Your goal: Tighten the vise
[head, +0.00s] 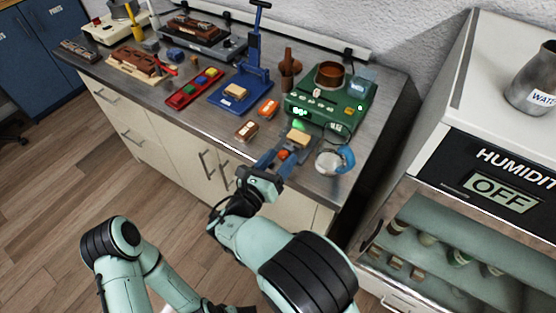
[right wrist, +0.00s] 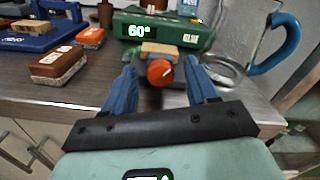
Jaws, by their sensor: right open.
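The small vise (head: 303,143) stands near the front edge of the bench, with a tan wooden block (head: 298,137) at its top. Its round orange-red knob (head: 283,154) faces me and also shows in the right wrist view (right wrist: 160,72). My right gripper (head: 281,160) is open. In the right wrist view its two blue fingers (right wrist: 155,82) stand left and right of the knob, with a visible gap on each side. The vise's jaws are mostly hidden behind the knob there. My left gripper is not in view.
A brown-topped block (head: 247,131) and an orange block (head: 268,108) lie to the left. A blue press (head: 243,88) stands farther back.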

